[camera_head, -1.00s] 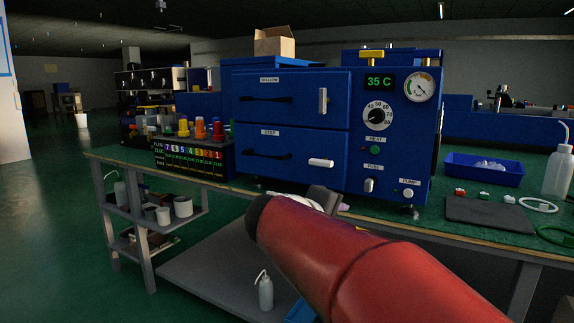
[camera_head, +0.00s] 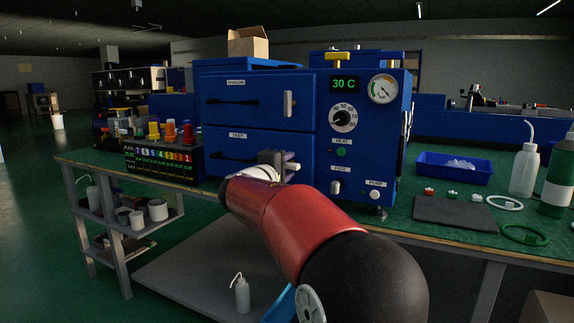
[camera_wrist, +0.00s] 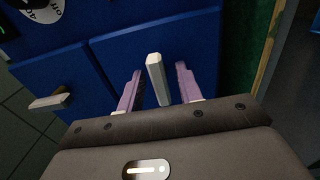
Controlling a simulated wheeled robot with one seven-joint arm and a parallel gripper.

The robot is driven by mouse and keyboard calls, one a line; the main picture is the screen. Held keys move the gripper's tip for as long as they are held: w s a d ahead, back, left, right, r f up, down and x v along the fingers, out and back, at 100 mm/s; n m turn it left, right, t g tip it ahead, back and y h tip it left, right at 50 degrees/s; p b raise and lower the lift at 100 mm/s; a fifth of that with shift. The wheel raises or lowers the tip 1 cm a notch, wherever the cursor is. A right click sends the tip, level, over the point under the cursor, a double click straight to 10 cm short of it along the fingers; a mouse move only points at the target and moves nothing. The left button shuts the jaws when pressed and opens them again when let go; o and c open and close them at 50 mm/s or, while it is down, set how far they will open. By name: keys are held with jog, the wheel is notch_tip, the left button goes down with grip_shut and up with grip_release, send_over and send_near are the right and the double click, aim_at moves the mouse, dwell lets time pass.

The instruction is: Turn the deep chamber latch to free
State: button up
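The deep chamber latch is a pale bar handle on the blue door labelled DEEP (camera_head: 228,150). In the wrist view the latch (camera_wrist: 157,78) stands between the two purple-padded fingers of my gripper (camera_wrist: 158,86), with a gap on each side. My gripper is open around it. In the head view my gripper (camera_head: 274,162) is in front of the deep door's right part and hides most of the latch; a pale end (camera_head: 291,167) shows beside it. The latch lies crosswise to the upright shallow chamber latch (camera_head: 289,104), also seen in the wrist view (camera_wrist: 48,101).
The control panel with dial (camera_head: 343,118), gauge (camera_head: 383,89) and PUMP button (camera_head: 376,196) is right of the doors. A blue tray (camera_head: 455,172), dark mat (camera_head: 453,211) and bottles stand right on the bench.

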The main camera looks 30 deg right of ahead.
grip_shut()
dwell(0.3)
jog(key=n, duration=0.3)
jog(key=shift+w+n, duration=0.1)
jog(key=shift+n, duration=0.3)
jog(key=n+p, duration=0.1)
jog(key=n, duration=0.4)
jog(key=n+p, duration=0.2)
jog(key=n, duration=0.3)
jog(key=shift+r, duration=0.1)
jog(key=shift+n+p, duration=1.15)
jog(key=shift+n, duration=0.95)
